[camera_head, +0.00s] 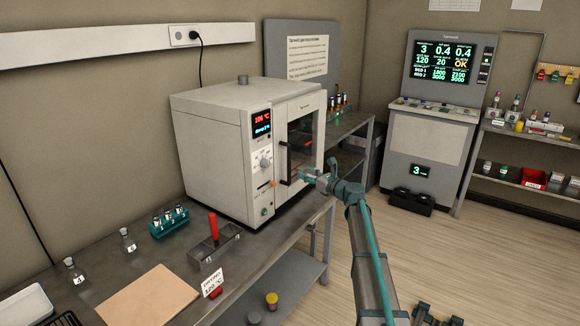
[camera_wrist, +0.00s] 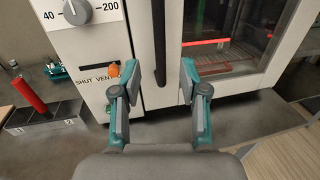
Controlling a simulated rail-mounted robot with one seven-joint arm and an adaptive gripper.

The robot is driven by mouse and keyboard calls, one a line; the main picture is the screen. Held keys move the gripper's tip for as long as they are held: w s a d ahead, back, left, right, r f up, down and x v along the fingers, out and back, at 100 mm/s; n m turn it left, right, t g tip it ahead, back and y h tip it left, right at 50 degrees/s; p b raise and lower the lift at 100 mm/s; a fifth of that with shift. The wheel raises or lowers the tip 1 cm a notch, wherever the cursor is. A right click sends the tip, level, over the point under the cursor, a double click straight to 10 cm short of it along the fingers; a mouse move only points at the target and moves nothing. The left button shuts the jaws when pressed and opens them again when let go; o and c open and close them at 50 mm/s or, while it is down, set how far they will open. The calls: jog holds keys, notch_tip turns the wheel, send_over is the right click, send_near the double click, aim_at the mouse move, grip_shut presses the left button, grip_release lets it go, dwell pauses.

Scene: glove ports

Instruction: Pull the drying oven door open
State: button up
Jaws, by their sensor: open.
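The drying oven (camera_head: 212,140) is a pale grey box on the metal bench, with a lit red and blue display. Its door (camera_head: 307,112) has a dark window and looks shut; the window also shows in the wrist view (camera_wrist: 240,30). A black vertical door handle (camera_wrist: 160,45) runs down the door's left edge. My gripper (camera_wrist: 157,73) is open and empty, with its fingers on either side of the handle's line in the wrist view. I cannot tell whether the handle's lower end is between the fingertips or just ahead. In the head view my gripper (camera_head: 308,178) is close to the door front.
A dial (camera_wrist: 76,12) and an orange vent knob (camera_wrist: 113,70) sit left of the door. A red-handled rack (camera_head: 214,243), a teal vial rack (camera_head: 168,222), flasks (camera_head: 128,241) and a tan board (camera_head: 148,295) stand on the bench.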

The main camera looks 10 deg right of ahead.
aim_at(290, 166)
jog(key=p+x, duration=0.2)
jog(key=x, duration=0.8)
jog(key=shift+w+a+p, duration=0.1)
jog(key=shift+a+p, duration=0.05)
jog(key=shift+p, duration=0.15)
grip_shut()
